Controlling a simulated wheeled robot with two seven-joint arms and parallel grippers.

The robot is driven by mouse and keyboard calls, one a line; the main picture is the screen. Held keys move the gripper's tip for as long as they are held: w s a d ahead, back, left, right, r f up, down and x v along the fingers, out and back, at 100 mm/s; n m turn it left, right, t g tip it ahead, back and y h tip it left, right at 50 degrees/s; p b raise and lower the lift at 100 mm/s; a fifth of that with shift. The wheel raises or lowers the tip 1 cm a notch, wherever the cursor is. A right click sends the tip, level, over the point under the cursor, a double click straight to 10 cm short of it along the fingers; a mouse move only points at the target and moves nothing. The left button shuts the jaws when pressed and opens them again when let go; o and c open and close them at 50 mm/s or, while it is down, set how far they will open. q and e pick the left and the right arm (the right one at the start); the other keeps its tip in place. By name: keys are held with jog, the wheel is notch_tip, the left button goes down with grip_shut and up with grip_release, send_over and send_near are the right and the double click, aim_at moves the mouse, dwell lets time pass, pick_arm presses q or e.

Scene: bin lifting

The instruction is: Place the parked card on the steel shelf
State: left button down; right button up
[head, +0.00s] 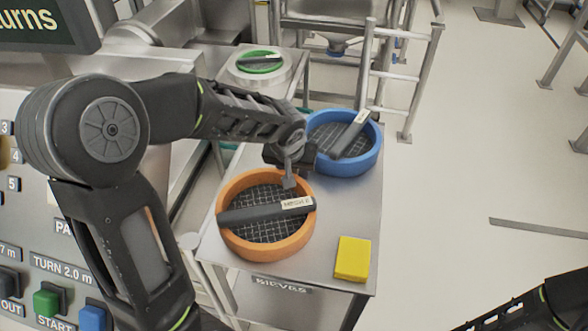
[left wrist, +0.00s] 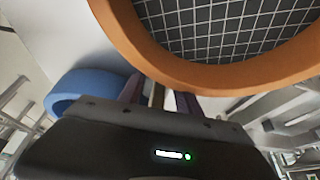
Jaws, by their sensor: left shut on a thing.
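A yellow card-like block (head: 353,259) lies flat near the front right corner of the steel table top (head: 335,215). An orange round sieve (head: 232,247) with a wire mesh and a dark labelled bar across it is at the front left of the table. My left gripper (head: 289,181) is at the sieve's far right rim, shut on that rim; the fingers (left wrist: 160,97) meet the orange rim in the left wrist view. I cannot tell whether the sieve rests on the table. My right forearm shows at the bottom right, but its gripper is out of view.
A blue sieve (head: 350,166) with a similar bar stands behind the orange one. A green-ringed sieve (head: 262,60) sits on a farther stand. A control panel with coloured buttons (head: 45,303) is at the left. Steel frames (head: 405,77) stand behind; the floor at right is mostly open.

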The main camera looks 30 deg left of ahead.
pick_arm(q)
jog(key=shift+f, duration=0.15)
jog(key=c, duration=0.8)
grip_release()
jog(key=shift+c, duration=0.2)
jog(key=shift+s+r, duration=0.1)
jog(key=shift+r, duration=0.5)
jog(key=v, duration=1.1)
jog(key=shift+p, duration=0.3)
jog(key=shift+s+r, duration=0.1)
jog(key=shift+c, duration=0.3)
